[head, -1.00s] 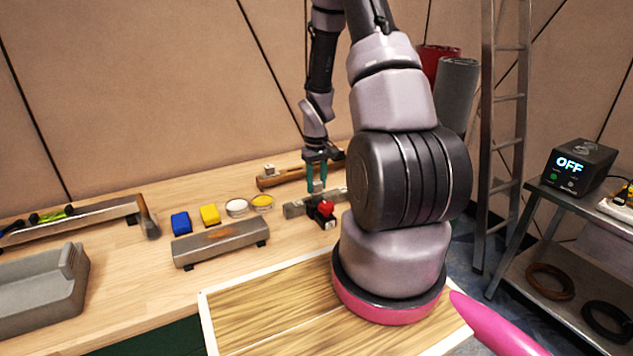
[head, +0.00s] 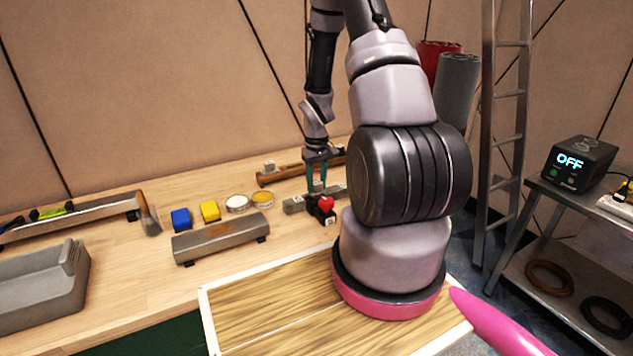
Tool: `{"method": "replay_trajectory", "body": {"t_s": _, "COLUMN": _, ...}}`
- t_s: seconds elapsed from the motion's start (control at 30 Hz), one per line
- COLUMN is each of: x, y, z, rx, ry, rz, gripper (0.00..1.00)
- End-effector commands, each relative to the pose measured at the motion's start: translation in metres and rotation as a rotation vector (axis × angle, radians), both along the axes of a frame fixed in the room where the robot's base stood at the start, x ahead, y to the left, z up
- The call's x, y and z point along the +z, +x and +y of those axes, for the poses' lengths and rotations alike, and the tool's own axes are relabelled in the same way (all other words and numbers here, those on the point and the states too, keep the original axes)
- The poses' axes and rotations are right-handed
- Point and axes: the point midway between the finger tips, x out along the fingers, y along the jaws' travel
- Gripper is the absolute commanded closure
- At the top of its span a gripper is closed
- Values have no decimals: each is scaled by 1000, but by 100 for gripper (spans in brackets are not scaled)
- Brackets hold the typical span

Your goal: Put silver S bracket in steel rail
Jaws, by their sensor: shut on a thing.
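My gripper (head: 317,186), with teal fingers pointing down, is at the back of the workbench. It is shut on a small silver piece, apparently the silver S bracket; its shape is too small and too covered by the fingers to make out. Directly under the fingertips lies a low grey metal bar, apparently the steel rail (head: 294,206). I cannot tell whether the held piece touches the rail or is just above it. My arm hides the rail's right end.
A red-knobbed black device (head: 325,206) stands against the rail's front. A wooden-handled tool (head: 277,178) lies behind. A grey tray (head: 40,290) stands far left.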

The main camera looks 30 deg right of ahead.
Motion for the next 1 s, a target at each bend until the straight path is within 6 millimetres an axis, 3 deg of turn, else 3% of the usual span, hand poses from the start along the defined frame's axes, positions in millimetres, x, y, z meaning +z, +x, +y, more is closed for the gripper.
{"method": "replay_trajectory", "body": {"t_s": 0.47, "x": -1, "y": 0, "z": 0, "rx": 0, "ry": 0, "rz": 0, "gripper": 100}}
{"method": "replay_trajectory", "body": {"t_s": 1.0, "x": -16, "y": 0, "z": 0, "rx": 0, "ry": 0, "rz": 0, "gripper": 100}}
